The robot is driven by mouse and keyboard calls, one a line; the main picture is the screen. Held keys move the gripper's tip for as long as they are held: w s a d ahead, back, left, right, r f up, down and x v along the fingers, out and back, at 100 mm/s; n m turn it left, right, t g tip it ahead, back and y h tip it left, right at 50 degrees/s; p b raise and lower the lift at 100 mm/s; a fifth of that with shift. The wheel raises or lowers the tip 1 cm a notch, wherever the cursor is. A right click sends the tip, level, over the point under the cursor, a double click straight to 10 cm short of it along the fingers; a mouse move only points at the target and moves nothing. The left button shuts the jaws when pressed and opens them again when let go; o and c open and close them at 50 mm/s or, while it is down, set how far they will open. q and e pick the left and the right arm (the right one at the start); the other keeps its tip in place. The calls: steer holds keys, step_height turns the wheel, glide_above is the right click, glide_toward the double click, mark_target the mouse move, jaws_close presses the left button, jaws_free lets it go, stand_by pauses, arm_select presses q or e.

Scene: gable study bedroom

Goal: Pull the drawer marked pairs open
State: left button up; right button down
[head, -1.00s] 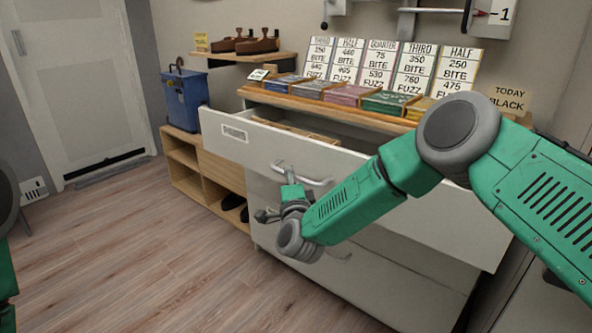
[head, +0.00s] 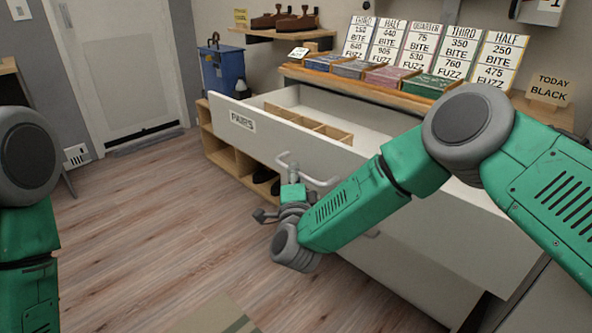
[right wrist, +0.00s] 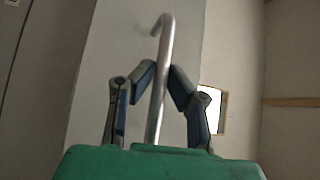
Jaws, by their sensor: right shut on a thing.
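The white drawer marked PAIRS (head: 243,122) is the top one of the chest. It stands well out from the chest, with wooden dividers (head: 308,125) visible inside. My right gripper (head: 291,174) is at the drawer's metal bar handle (head: 322,182), on the front panel. In the right wrist view the handle (right wrist: 160,65) runs between the two fingers of the gripper (right wrist: 157,84); the fingers are shut on it. My left arm shows at the left edge, but its gripper is out of the picture.
The chest top (head: 395,93) carries colored boxes and upright price cards (head: 408,45). A low shelf with cubbies (head: 222,152) and a blue bin (head: 222,70) stand to the left. A door is at the back left.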

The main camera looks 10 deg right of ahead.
steer(key=shift+d+f, duration=0.2)
steer(key=shift+f, duration=0.2)
steer(key=c, duration=1.6)
jaws_free()
steer(key=shift+r, duration=0.1)
steer(key=shift+r, duration=0.1)
steer(key=shift+s+a, duration=0.15)
steer(key=shift+s, duration=0.15)
steer(key=s, duration=0.3)
steer(key=s+f, duration=0.1)
steer(key=s, duration=0.3)
steer(key=s+a, duration=0.1)
steer(key=s, duration=0.3)
steer(key=shift+f, duration=0.4)
